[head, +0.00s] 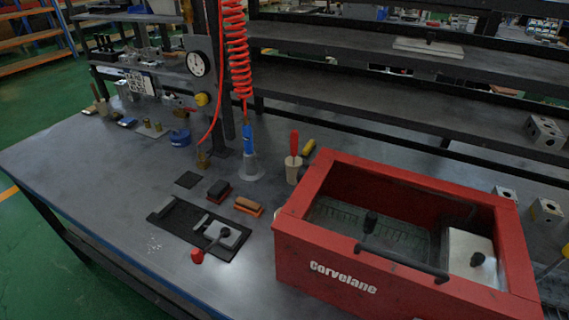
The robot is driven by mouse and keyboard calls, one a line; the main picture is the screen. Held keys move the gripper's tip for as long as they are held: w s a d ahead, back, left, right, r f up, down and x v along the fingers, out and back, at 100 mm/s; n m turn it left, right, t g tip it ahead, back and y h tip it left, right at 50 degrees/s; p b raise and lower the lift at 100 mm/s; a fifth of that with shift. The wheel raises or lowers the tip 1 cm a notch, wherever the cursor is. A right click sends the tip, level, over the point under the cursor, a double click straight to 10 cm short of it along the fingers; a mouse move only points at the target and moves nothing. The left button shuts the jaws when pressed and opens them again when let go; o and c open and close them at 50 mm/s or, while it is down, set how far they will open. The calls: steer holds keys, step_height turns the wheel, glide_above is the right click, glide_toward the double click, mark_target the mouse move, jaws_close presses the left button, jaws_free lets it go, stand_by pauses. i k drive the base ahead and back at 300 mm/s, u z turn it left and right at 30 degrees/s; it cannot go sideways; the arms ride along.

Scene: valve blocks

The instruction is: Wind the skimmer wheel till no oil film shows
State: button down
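A red open-topped box (300,252) marked "Corvelane" stands at the front right of the bench. Its inside shows a dark greenish, gridded surface (405,228); I cannot tell whether an oil film lies on it. A pale metal block (470,250) with a black knob sits at the right inside the box. I cannot make out a wheel for certain. My gripper is not in view.
Behind stand a cup with a red-handled tool (294,165), a coiled red hose (236,50) and a dial gauge (199,64).

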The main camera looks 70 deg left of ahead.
mark_target(303, 168)
steer(key=u, duration=0.05)
steer(key=k, duration=2)
steer(key=u, duration=1.6)
steer(key=i, duration=1)
steer(key=z, duration=0.7)
